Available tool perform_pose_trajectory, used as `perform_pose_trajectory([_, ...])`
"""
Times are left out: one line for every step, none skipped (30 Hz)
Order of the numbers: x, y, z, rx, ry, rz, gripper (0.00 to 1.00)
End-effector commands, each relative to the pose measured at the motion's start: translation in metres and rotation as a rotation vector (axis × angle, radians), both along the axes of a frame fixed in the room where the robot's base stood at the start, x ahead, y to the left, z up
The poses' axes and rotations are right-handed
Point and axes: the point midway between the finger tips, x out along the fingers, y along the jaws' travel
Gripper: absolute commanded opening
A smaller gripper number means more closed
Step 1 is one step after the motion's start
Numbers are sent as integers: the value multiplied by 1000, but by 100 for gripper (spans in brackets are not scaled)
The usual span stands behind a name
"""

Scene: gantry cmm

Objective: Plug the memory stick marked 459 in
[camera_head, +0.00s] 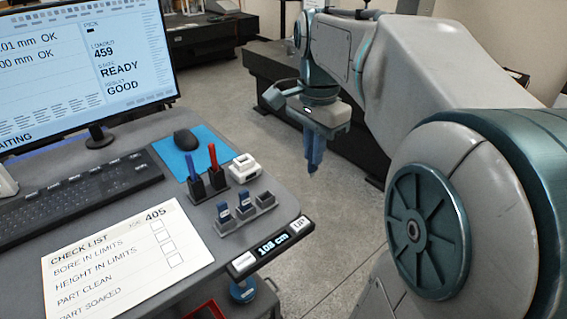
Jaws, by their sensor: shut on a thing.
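My gripper (313,168) hangs pointing down over the floor, right of the desk. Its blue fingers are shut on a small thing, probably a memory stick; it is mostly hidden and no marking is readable. A grey rack (232,227) at the desk's right front holds two dark blue memory sticks, a left one (224,213) and a middle one (244,204). The rack's right slot looks empty. Their markings are too small to read. A small white block (245,167), possibly a USB hub, sits behind the rack. The monitor (85,60) reads "LOADED 459", "READY", "GOOD".
A pen holder (208,186) with blue and red pens stands beside the white block. A mouse (186,139) on a blue mat, a keyboard (75,195) and a check list (125,258) cover the desk. A "108 cm" panel (271,247) edges it. Dark benches stand behind.

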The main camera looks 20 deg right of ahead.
Motion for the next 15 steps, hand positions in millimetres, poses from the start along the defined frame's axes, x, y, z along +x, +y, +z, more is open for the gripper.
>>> perform_pose_trajectory([-3, -5, 3, -1, -1, -3, 0])
perform_pose_trajectory([-4, -8, 5, 0, -2, -2, 0])
perform_pose_trajectory([-6, -10, 7, -1, -1, -1, 0])
perform_pose_trajectory([-7, -11, 8, 0, -1, -1, 0])
perform_pose_trajectory([-7, -12, 9, 0, 0, -1, 0])
perform_pose_trajectory([-8, -13, 10, 0, 0, -1, 0])
perform_pose_trajectory([-9, -14, 10, 1, 0, -1, 0])
perform_pose_trajectory([-9, -14, 10, 1, 0, 0, 0])
perform_pose_trajectory([-9, -14, 11, 1, 0, 0, 0])
perform_pose_trajectory([-9, -14, 11, 1, 0, 0, 0])
perform_pose_trajectory([-9, -14, 11, 1, 0, 0, 0])
perform_pose_trajectory([-9, -14, 11, 1, 0, 0, 0])
perform_pose_trajectory([-9, -14, 11, 1, 0, 0, 0])
perform_pose_trajectory([-9, -14, 11, 1, 0, 0, 0])
perform_pose_trajectory([-9, -14, 11, 0, 0, 0, 0])
